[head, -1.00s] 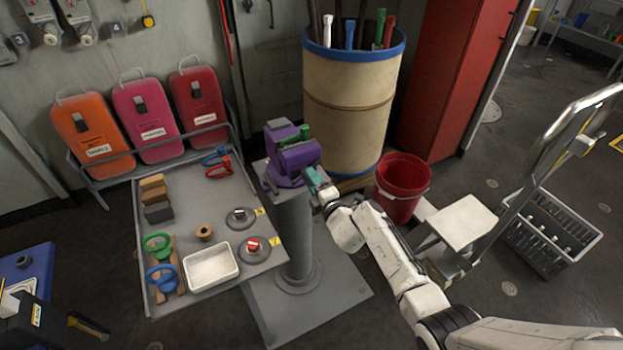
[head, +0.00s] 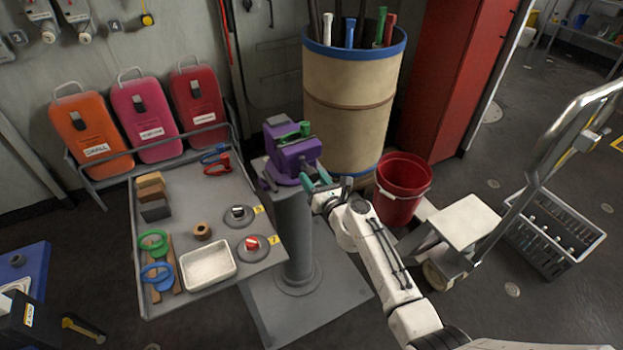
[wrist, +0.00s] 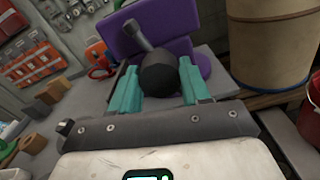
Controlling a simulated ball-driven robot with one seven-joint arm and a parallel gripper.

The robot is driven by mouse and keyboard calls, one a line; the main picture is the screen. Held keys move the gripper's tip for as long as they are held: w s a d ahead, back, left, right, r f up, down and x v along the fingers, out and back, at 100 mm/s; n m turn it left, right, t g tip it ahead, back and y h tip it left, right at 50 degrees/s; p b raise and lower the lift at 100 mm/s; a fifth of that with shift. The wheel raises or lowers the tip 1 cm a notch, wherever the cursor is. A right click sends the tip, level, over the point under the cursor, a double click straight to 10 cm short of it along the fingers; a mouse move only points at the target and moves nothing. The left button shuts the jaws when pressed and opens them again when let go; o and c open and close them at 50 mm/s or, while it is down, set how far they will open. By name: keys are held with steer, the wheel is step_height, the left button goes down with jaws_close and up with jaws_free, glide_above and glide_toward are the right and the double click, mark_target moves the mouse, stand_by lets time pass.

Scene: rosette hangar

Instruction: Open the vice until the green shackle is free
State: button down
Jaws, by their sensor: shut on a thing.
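The purple vice (head: 297,155) stands on a grey pedestal. The green shackle (head: 305,129) sits at the top of the vice, between its jaws; whether it is still pinched I cannot tell. My gripper (head: 318,182) is at the front of the vice, low on its near side. In the wrist view, its teal fingers stand on either side of the dark round hub (wrist: 160,74) of the vice handle and are shut on it. A grey handle bar (wrist: 138,36) sticks up from the hub toward the purple body. The shackle is hidden in the wrist view.
A grey table (head: 220,285) left of the pedestal holds a white tray (head: 208,265), blocks and coloured rings. A beige barrel (head: 350,110) stands behind the vice. A red bucket (head: 403,190) and a white-topped step (head: 462,222) stand to the right.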

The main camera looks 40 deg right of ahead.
steer(key=n, duration=0.3)
steer(key=shift+s, duration=0.1)
steer(key=shift+f+n, duration=0.1)
steer(key=shift+n, duration=0.3)
steer(key=n+b, duration=0.1)
steer(key=n, duration=0.2)
steer(key=shift+a+f, duration=0.15)
steer(key=n+b, duration=0.2)
steer(key=n, duration=0.4)
steer(key=shift+n, duration=0.4)
steer(key=n+b, duration=0.1)
steer(key=n, duration=0.3)
steer(key=shift+s+n, duration=0.1)
steer(key=shift+n, duration=0.3)
